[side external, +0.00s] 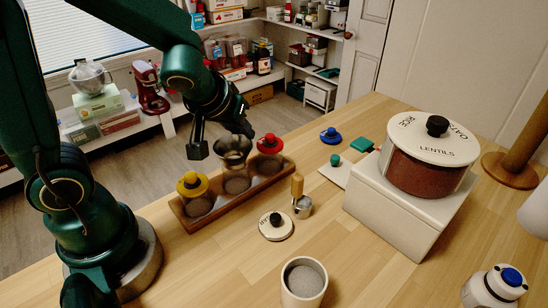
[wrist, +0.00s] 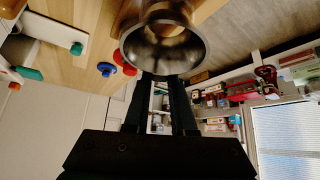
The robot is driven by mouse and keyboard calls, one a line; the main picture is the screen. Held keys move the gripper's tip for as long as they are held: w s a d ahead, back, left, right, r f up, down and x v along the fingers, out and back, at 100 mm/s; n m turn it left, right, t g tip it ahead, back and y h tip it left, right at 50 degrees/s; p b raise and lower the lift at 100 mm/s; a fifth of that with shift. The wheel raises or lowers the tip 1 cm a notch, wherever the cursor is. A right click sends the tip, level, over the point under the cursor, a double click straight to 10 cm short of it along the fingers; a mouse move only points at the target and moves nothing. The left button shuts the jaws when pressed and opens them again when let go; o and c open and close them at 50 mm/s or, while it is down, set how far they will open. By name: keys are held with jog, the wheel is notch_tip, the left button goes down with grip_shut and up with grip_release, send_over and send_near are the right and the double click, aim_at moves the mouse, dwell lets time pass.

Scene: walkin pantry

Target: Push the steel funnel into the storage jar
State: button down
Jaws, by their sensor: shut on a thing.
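The steel funnel (side external: 233,146) is a shiny metal cone, wide end up, above the middle jar (side external: 236,183) of a wooden tray (side external: 224,208). This jar has no lid and shows grey-brown contents. Whether the funnel's lower end is inside its mouth cannot be told. My gripper (side external: 220,138) is shut on the funnel near its rim. In the wrist view the funnel (wrist: 163,48) fills the top centre, and my dark fingers (wrist: 168,80) reach its rim. The funnel hides the jar there.
A small metal scoop (side external: 302,207), a white lid (side external: 275,227) and an open white canister (side external: 304,283) stand nearby. A big lentils jar (side external: 426,160) sits on a white block.

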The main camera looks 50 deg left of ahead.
jog(key=shift+f, duration=0.75)
jog(key=shift+c, duration=0.9)
grip_release()
jog(key=shift+r, duration=3.5)
